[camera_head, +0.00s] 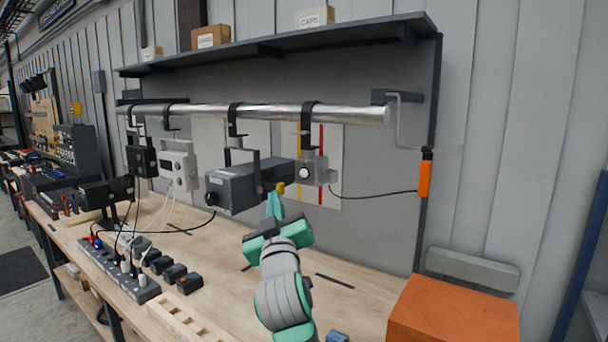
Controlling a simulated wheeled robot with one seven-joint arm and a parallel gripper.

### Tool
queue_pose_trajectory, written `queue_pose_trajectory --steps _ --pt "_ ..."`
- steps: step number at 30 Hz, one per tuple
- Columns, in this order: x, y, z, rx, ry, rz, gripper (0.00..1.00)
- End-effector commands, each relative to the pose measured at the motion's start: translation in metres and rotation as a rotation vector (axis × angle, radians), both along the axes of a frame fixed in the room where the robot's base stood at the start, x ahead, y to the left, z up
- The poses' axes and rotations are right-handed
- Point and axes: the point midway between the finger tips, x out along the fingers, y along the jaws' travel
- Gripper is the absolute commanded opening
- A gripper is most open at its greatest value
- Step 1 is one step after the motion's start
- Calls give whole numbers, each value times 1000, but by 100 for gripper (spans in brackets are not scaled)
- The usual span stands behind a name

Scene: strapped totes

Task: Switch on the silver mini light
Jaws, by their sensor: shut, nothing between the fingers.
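A small silver unit (318,172) with a round white face hangs from the metal rail (270,112) by a black hook, just right of a larger dark grey box (235,189). It looks like the silver mini light, but I cannot tell whether it is lit. A black cable runs from its side to the right. My gripper (275,203), teal and grey, is shut and empty, below and left of the silver unit. Its tips are close to a small yellow part (281,188) at the dark box's right end; contact is unclear.
A pale grey unit (180,166) and a black unit (140,157) hang farther left. A power strip (118,270) and several small dark blocks lie on the wooden bench (225,285). An orange box (455,310) stands front right. A shelf (280,45) overhangs the rail.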

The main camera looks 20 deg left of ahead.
Motion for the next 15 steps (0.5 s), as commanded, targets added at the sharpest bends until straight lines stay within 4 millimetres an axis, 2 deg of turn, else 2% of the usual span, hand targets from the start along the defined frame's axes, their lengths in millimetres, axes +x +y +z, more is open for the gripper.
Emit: queue_pose_trajectory --steps 1,5,15 --pt "-1 2 12 -11 -11 -3 0" --pt "-1 3 27 -30 -21 -10 0" --pt "-1 3 30 -34 -23 -13 0"
